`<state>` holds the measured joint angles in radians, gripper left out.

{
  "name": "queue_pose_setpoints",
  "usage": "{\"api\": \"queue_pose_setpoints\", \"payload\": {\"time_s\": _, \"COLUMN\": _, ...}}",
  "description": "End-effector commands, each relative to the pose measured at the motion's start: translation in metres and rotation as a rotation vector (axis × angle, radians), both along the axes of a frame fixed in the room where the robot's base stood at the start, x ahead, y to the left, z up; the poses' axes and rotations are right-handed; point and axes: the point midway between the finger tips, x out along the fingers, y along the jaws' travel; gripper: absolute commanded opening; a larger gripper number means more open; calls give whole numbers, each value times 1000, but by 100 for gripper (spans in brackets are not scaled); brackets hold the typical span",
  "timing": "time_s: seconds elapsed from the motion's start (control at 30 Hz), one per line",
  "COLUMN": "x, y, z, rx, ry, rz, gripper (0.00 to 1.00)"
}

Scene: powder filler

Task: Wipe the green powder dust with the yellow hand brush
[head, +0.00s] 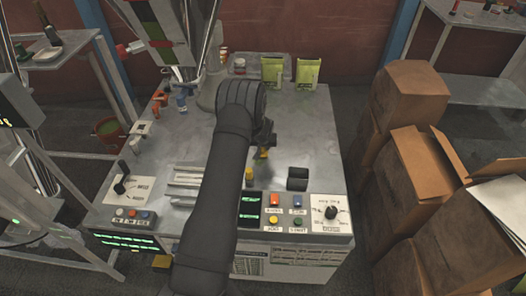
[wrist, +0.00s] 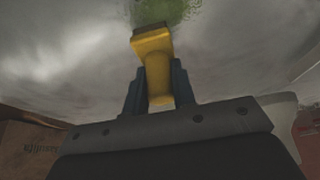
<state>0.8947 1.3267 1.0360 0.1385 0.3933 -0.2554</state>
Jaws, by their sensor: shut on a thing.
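The yellow hand brush (wrist: 155,60) is in my gripper (wrist: 156,85), between the two dark fingers in the wrist view. Its dark bristle end points up in the picture, toward a patch of green powder dust (wrist: 172,12) on the grey metal surface. The bristles are at the near edge of the patch; I cannot tell whether they touch. In the head view my arm hides most of my gripper (head: 264,142), and only a bit of the yellow brush (head: 262,153) shows beside it. The green powder is hidden there.
The machine's grey top (head: 310,130) has free room right of my arm. Two green pouches (head: 272,71) (head: 309,72) stand at the back. Cardboard boxes (head: 405,100) are stacked on the right.

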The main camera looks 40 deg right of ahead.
Motion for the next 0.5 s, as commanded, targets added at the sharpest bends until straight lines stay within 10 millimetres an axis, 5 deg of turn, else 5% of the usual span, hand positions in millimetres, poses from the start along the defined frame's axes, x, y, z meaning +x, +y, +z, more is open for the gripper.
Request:
{"api": "queue_pose_setpoints", "payload": {"time_s": 0.27, "x": 19, "y": 6, "z": 0, "rx": -1, "ry": 1, "rz": 2, "gripper": 2}}
{"api": "queue_pose_setpoints", "payload": {"time_s": 0.5, "x": 1, "y": 22, "z": 0, "rx": 1, "ry": 1, "rz": 0, "gripper": 2}}
